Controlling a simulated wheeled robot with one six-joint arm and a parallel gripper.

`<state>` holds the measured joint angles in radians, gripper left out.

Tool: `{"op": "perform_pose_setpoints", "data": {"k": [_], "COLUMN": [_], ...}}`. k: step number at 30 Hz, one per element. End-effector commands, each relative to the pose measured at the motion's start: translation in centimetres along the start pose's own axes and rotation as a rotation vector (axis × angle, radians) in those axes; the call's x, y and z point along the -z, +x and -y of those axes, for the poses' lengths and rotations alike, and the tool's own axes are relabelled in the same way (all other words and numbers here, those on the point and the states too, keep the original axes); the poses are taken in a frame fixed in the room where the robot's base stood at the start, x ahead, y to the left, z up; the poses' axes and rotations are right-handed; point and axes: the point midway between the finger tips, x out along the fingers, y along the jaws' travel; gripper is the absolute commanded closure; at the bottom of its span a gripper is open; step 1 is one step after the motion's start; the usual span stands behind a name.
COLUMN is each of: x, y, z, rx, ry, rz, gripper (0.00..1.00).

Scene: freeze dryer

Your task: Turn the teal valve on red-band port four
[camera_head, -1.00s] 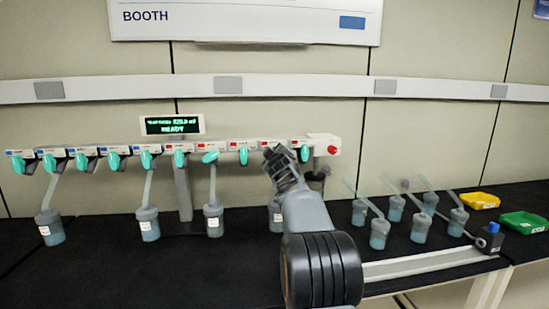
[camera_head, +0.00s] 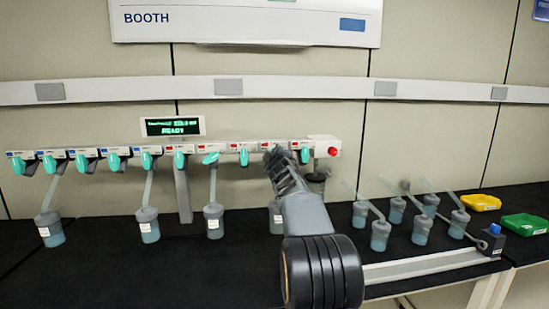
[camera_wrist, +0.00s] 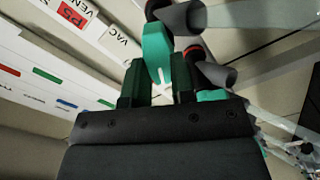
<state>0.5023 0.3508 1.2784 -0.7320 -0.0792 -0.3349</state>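The white manifold (camera_head: 100,153) carries a row of teal valves, with blue bands on its left ports and red bands on its right ports. My gripper (camera_head: 277,160) is at the right part of the row, in front of a red-band port, and hides that port's valve in the head view. In the wrist view a teal valve handle (camera_wrist: 157,45) sits between the fingertips of my gripper (camera_wrist: 160,85), which appear shut on it. A red label beside it appears to read P5, near the words VENT and VAC. Another teal valve (camera_head: 305,156) is just right of my gripper.
Flasks (camera_head: 213,221) hang below some ports; one (camera_head: 275,217) is partly behind my arm. Several loose flasks (camera_head: 380,235) with tubes stand right of my arm. Yellow (camera_head: 480,202) and green (camera_head: 525,223) trays lie far right. A red knob (camera_head: 332,151) is at the manifold's right end.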

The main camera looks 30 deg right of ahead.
Motion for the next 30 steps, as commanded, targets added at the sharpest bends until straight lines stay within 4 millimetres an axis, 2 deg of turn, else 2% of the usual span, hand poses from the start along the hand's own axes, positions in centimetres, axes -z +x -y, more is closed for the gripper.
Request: {"op": "perform_pose_setpoints", "data": {"k": [1,7,17,23,30], "x": [0.0,0.0,-0.1,-0.1,0.0], "y": [0.0,0.0,-0.5,-3.3,-8.2], "z": [0.0,0.0,0.0,0.1,0.1], "rx": [0.000,0.000,-0.001,-0.002,-0.002], "ry": [0.000,0.002,0.003,0.003,0.002], "rz": [-0.001,0.000,0.001,0.000,-0.001], "gripper": [0.72,0.53,0.53,0.53,0.53]}}
